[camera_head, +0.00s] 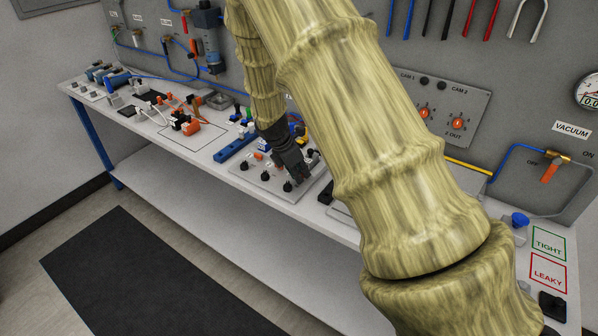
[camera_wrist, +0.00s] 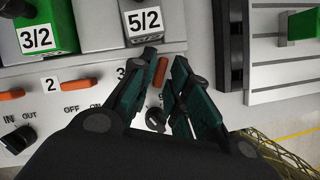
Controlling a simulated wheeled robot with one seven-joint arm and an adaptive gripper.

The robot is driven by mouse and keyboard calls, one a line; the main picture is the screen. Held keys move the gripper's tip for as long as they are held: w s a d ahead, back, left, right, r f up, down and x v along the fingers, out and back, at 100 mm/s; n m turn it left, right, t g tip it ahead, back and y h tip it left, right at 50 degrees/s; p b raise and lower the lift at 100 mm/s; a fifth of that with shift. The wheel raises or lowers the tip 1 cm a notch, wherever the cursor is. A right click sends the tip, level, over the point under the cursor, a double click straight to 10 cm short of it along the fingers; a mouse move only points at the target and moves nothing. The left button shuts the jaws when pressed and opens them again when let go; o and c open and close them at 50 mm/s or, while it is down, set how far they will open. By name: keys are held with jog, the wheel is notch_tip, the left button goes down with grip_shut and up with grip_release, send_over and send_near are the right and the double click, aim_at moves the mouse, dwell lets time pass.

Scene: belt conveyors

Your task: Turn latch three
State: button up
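Latch three is an orange lever (camera_wrist: 161,73) beside a partly covered label "3" in the wrist view. It points up and down in the picture, while the orange latch two (camera_wrist: 75,85) lies crosswise. My gripper (camera_wrist: 165,60) has its two dark green fingers around latch three, one on each side. The fingers are partly spread, with a small gap visible on the right side of the lever; contact on the left is unclear. In the head view, my gripper (camera_head: 297,170) is low over the control panel (camera_head: 262,182), and it hides latch three there.
A knob (camera_wrist: 155,118) sits between my fingers, below the latch. A black knob (camera_wrist: 18,138) and another orange latch (camera_wrist: 10,95) are to the left. Valve blocks marked "3/2" (camera_wrist: 40,37) and "5/2" (camera_wrist: 144,22) stand just above. A dark rail (camera_wrist: 231,45) is at right.

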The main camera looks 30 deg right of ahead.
grip_shut()
jog(key=shift+w+m+p, duration=0.1)
jog(key=shift+m+p, duration=0.25)
jog(key=shift+m, duration=0.05)
jog(key=shift+w+r+m+g+p, duration=0.1)
jog(key=shift+m+g+p, duration=0.3)
jog(key=shift+m, duration=0.3)
jog(key=m+g+p, duration=0.1)
jog(key=m, duration=0.1)
jog(key=shift+w+m, duration=0.1)
jog(key=shift+m, duration=0.2)
jog(key=m+g+y+p, duration=0.1)
jog(key=m, duration=0.2)
jog(key=shift+w+d, duration=0.15)
jog(key=shift+w+d+m+g+y, duration=0.1)
jog(key=shift+m+g+y, duration=0.45)
jog(key=shift+m, duration=1.45)
